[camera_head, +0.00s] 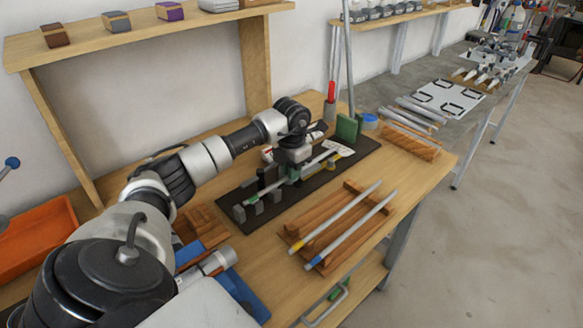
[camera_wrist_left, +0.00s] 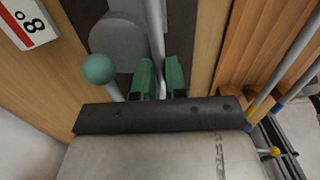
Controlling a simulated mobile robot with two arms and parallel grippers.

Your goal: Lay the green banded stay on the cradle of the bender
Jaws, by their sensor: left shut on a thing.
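My left gripper (camera_head: 292,174) is over the bender, shut on a thin grey rod (camera_head: 318,158), the green banded stay. In the left wrist view, the rod (camera_wrist_left: 156,30) passes between my left gripper's green pads (camera_wrist_left: 160,80). The bender's dark base (camera_head: 360,154) lies under the gripper, with grey blocks (camera_head: 258,207) at its near left end. The stay runs lengthwise above the base. I cannot tell whether it touches the cradle, which the gripper partly hides. My right gripper is not in view.
A wooden rack (camera_head: 290,232) right of the bender holds a yellow banded stay (camera_head: 335,217) and a blue banded stay (camera_head: 350,232). A green block (camera_head: 347,127) and a red-topped holder (camera_head: 330,105) stand behind the bender. A teal knob (camera_wrist_left: 99,68) is left of my pads.

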